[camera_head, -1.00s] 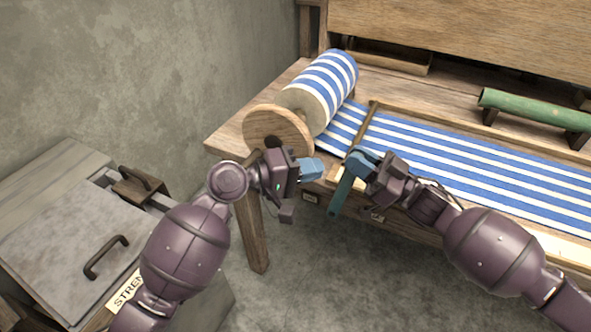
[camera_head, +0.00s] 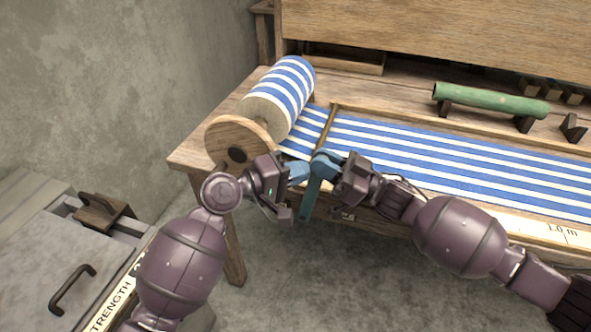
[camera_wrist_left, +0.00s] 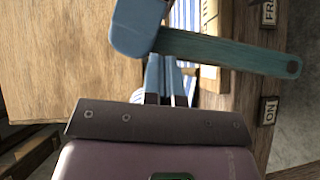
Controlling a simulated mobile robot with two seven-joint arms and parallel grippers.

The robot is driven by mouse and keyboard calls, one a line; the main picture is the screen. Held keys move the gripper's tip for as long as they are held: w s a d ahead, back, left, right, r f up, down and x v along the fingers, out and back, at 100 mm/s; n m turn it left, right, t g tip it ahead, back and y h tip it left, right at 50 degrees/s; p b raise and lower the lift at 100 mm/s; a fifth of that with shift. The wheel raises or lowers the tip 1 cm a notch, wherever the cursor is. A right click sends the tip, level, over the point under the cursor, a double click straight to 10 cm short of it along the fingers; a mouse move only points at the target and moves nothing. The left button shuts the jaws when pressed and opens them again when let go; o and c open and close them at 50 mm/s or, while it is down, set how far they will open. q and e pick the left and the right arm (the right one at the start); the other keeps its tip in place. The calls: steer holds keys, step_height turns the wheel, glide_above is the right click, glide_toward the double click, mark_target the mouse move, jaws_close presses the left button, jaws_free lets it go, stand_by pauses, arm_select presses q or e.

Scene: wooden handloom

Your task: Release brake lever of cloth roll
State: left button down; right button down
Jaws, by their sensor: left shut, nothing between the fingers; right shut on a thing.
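The cloth roll (camera_head: 282,92), blue and white striped with a round wooden end disc (camera_head: 228,148), sits at the loom's left end. A teal lever (camera_head: 310,200) slants down at the loom's front edge. In the left wrist view the lever (camera_wrist_left: 230,52) has its free end, with a small hole, between the plates "FRE…" (camera_wrist_left: 268,12) and "ON" (camera_wrist_left: 270,110). My right gripper (camera_head: 324,164) is shut on the lever's upper end, its blue fingers covering that part. My left gripper (camera_head: 299,173) is shut and empty, just left of the lever; its fingers (camera_wrist_left: 166,78) also show in the wrist view.
Striped cloth (camera_head: 430,165) stretches right across the loom. A green roller (camera_head: 490,100) rests on dark supports behind it. A grey-topped chest (camera_head: 50,250) with a dark handle stands at lower left. The floor (camera_head: 330,285) between my arms is clear.

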arm_select(q)
steer(key=shift+s+d, duration=0.35)
steer(key=shift+d, duration=0.4)
arm_select(e)
steer(key=shift+s+a, duration=0.15)
steer(key=shift+a, duration=0.15)
steer(key=c, duration=1.4)
jaws_free()
steer(key=shift+c, duration=0.2)
steer(key=o, duration=0.4)
steer(key=shift+d, duration=0.15)
steer(key=shift+c, duration=0.2)
arm_select(q)
steer(key=shift+w+r, duration=0.15)
arm_select(e)
steer(key=shift+f, duration=0.1)
steer(key=shift+d, duration=0.1)
